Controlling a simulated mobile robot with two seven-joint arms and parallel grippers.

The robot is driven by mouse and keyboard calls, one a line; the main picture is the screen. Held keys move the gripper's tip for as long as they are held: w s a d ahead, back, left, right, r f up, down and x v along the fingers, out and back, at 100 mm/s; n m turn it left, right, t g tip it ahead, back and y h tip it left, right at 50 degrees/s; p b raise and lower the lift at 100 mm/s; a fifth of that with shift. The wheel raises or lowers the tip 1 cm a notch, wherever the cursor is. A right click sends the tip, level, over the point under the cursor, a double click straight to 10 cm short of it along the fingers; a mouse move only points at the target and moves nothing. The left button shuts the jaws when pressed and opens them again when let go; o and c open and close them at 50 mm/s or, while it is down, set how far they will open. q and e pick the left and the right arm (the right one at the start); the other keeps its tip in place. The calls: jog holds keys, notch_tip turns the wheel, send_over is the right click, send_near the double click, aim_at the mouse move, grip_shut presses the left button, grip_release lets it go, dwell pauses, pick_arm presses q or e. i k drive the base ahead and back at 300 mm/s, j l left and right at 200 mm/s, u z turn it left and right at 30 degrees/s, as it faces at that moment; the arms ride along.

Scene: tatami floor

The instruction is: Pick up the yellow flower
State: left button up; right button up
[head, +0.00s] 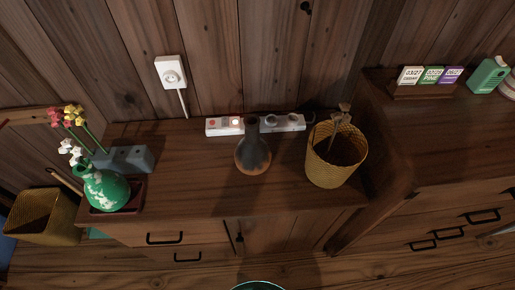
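White flowers (70,153) sit lower, near the vase's mouth. The vase stands on a dark red tray (134,196) at the left end of the wooden cabinet top. Neither of my grippers is in view.
A dark bottle-shaped vase (252,155) stands mid-cabinet before a white power strip (290,122). A yellow woven basket (335,160) is right of it. A grey block (130,158) lies behind the green vase. Another basket (42,215) is at far left. The cabinet's front middle is clear.

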aim_at(80, 119)
jog(key=u, duration=1.45)
jog(key=i+j, duration=0.1)
jog(key=j, duration=0.35)
jog(key=l+z, duration=0.05)
